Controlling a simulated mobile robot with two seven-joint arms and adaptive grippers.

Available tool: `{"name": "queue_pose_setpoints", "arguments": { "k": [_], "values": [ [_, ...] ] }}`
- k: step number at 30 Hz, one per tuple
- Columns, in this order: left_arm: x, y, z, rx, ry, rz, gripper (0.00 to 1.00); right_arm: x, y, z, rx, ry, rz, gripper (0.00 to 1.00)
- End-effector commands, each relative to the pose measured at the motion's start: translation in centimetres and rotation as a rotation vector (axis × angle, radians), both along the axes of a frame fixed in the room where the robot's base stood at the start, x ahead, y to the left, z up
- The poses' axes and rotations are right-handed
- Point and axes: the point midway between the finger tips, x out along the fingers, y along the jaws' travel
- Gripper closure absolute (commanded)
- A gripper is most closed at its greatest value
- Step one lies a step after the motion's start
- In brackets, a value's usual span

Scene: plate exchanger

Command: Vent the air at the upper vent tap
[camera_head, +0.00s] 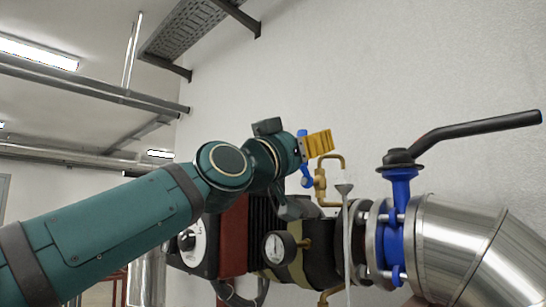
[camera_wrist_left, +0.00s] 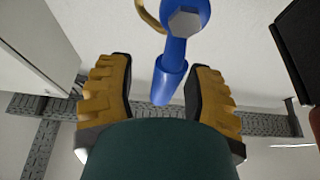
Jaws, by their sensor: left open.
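The upper vent tap is a brass fitting (camera_head: 320,182) with a curved brass outlet pipe and a small blue lever (camera_head: 306,176), on top of the exchanger. My left gripper (camera_head: 316,145), with ribbed yellow fingers, is at the tap, partly in front of the lever. In the left wrist view the blue lever (camera_wrist_left: 171,80) reaches down between the two open fingers (camera_wrist_left: 162,75), with a gap on either side. Its hex bolt head shows at the top of that view. A small funnel (camera_head: 344,188) on a thin pipe stands just right of the tap. My right gripper is out of view.
A big blue valve (camera_head: 400,220) with a long black handle (camera_head: 480,127) stands on the right, beside a metal-clad pipe elbow (camera_head: 465,250). A pressure gauge (camera_head: 279,248) sits below the tap. The white wall behind is bare above the tap.

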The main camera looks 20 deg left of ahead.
Motion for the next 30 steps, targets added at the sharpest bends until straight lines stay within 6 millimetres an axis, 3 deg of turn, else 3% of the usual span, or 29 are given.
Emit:
{"name": "queue_pose_setpoints", "arguments": {
  "k": [8,22,30],
  "values": [
    [-1.8,0.9,-0.8,-0.005,0.001,0.001,0.48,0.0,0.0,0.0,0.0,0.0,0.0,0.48],
    [-7.8,3.5,-3.5,-0.003,0.0,0.002,0.48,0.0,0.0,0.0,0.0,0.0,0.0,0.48],
    [-9.1,4.1,-4.2,-0.003,0.001,0.003,0.48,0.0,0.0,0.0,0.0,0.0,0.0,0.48]
  ]
}}
